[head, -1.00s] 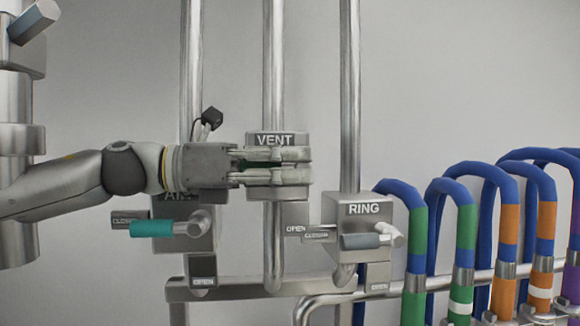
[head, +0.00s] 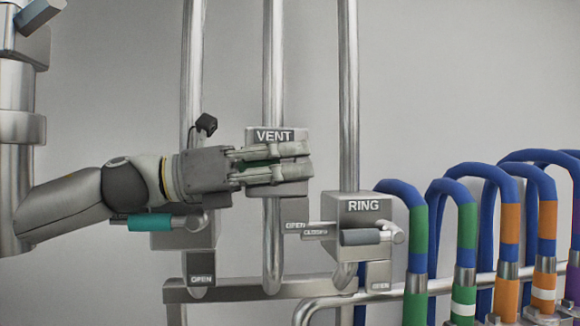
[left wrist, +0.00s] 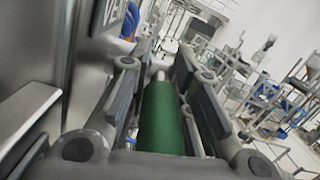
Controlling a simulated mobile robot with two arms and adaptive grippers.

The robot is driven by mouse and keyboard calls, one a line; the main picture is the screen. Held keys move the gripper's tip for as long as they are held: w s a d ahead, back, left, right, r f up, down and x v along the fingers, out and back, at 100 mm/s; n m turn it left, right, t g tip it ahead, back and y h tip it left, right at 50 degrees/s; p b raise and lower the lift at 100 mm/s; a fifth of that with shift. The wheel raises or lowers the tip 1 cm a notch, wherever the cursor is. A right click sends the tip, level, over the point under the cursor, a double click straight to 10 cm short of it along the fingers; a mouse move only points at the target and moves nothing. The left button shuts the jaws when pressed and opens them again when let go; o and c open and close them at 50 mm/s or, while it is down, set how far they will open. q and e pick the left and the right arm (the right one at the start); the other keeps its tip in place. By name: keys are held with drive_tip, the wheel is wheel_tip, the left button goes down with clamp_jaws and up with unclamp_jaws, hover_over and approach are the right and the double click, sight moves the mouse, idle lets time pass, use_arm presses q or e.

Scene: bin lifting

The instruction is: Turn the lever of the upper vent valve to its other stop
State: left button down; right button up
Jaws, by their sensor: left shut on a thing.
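The vent valve is a grey box (head: 302,136) marked VENT on the middle upright pipe. Its green lever (head: 258,164) shows in a thin strip between the fingers of my left gripper (head: 306,160). The gripper comes in from the left and lies nearly level across the front of the box, hiding most of the lever. In the left wrist view the green lever grip (left wrist: 160,122) lies between the two fingers, which are shut on it. The stops of this valve are hidden. My right gripper is in neither view.
Below left is a valve with a teal lever (head: 150,222), partly behind my gripper. Several blue hoses with coloured bands (head: 417,232) stand at the right. The wall above is clear.

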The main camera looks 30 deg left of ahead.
use_arm(q)
drive_tip(key=c, duration=1.5)
unclamp_jaws()
drive_tip(key=shift+a, duration=0.1)
drive_tip(key=shift+c, duration=0.2)
wheel_tip(320, 180, up, 10)
drive_tip(key=shift+r, duration=0.1)
